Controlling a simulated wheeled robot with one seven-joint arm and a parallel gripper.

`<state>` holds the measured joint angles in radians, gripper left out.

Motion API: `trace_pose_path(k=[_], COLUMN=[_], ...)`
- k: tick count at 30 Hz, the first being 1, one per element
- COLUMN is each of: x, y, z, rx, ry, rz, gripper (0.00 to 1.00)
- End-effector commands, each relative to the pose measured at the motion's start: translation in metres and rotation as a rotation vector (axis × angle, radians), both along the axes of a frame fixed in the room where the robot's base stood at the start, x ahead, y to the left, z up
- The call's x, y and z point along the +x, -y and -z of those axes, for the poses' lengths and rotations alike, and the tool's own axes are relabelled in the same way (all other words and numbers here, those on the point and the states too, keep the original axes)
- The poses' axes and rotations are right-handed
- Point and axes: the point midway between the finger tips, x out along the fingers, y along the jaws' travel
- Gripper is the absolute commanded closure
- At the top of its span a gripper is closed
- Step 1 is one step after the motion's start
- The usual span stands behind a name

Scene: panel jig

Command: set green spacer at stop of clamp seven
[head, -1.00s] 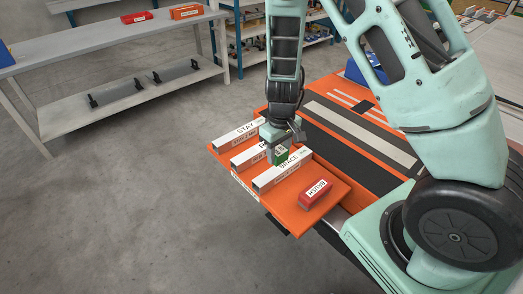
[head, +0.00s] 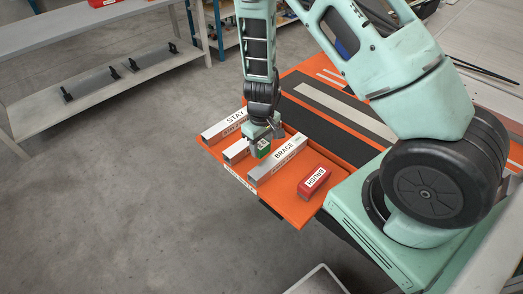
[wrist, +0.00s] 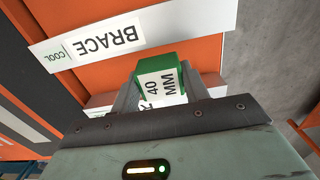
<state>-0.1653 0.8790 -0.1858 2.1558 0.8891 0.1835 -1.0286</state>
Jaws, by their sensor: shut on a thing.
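My gripper (head: 261,152) is shut on the green spacer (wrist: 158,72), a small block with a white label reading 40 MM. The spacer also shows in the head view between my fingers, over the orange tray (head: 290,208). It is beside the white bar labelled BRACE (head: 276,161), at the end of a middle bar. Whether the spacer touches the tray or hangs just above it I cannot tell. No clamp marked seven can be made out in either view.
A bar labelled STAY (head: 226,127) lies at the tray's far side. A red block labelled BRUSH (head: 314,181) lies near its right end. A grey shelf unit (head: 75,28) with black-fitted boards stands at the back left. The floor to the left is clear.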

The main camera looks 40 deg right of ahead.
Motion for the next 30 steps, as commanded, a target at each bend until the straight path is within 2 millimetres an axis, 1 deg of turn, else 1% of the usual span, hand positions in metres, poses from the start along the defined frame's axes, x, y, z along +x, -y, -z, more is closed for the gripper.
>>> trace_pose_path(k=[3, 6, 14, 17, 18, 20, 21, 30], x=[-0.001, -0.001, 0.000, 0.000, 0.000, 0.000, 0.000, 0.000], y=[0.001, 0.001, 0.000, 0.000, 0.000, 0.000, 0.000, 0.000], z=[0.018, 0.029, 0.030, 0.034, 0.034, 0.033, 0.033, 0.030], rx=[0.000, 0.000, 0.000, 0.000, 0.000, 0.000, 0.000, 0.000], ry=[-0.003, -0.003, 0.000, 0.000, 0.000, 0.000, -0.001, 0.000], rz=[0.004, 0.003, 0.001, 0.001, 0.001, 0.001, 0.001, 0.001], gripper=[0.79, 0.79, 0.79, 0.79, 0.52, 0.35, 0.33, 0.33])
